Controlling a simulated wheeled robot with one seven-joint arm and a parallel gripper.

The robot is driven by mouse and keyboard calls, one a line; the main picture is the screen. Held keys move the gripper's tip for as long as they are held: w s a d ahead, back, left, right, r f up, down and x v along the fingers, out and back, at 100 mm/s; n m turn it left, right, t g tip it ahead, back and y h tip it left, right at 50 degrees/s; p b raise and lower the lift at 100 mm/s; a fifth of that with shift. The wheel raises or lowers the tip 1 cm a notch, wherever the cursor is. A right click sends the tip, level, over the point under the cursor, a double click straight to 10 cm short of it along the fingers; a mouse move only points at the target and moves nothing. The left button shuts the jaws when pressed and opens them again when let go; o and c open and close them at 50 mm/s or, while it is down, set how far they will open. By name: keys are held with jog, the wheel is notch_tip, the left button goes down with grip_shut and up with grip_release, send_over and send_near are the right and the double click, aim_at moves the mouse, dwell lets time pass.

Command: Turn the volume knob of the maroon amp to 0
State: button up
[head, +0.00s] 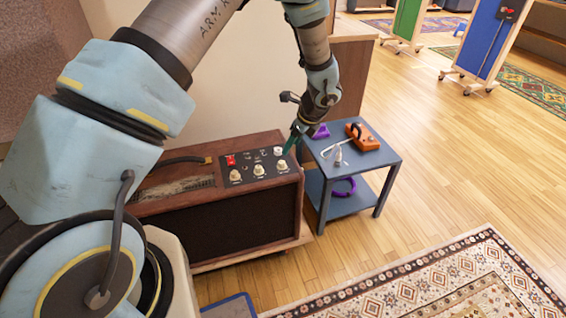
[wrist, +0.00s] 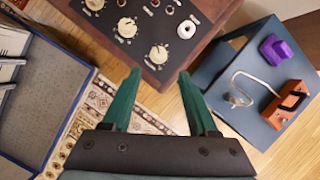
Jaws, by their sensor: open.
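The maroon amp (head: 236,222) stands left of the side table, with a dark control panel on top. The panel carries three cream knobs: left (head: 235,175), middle (head: 259,169) and right (head: 282,165). In the wrist view the same row runs diagonally, and the nearest knob (wrist: 159,54) lies between and just beyond my fingertips. The labels are too small to read, so I cannot tell which is the volume knob. My gripper (wrist: 159,78) has two teal fingers spread apart with nothing between them. In the head view my gripper (head: 293,142) is over the panel's right end.
A red switch (head: 231,160) and a silver fitting (wrist: 187,29) are also on the panel. A blue-grey side table (head: 372,163) stands close on the right, holding an orange pedal (head: 363,137) with a cable and purple items. A blue-edged case (wrist: 48,100) lies at left. Patterned rug in front.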

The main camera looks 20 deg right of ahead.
aim_at(282, 162)
jog(key=x, duration=0.9)
jog(key=shift+w+a+f, duration=0.1)
jog(key=shift+a+f, duration=0.05)
jog(key=shift+f, duration=0.15)
jog(key=shift+c, duration=0.3)
grip_shut()
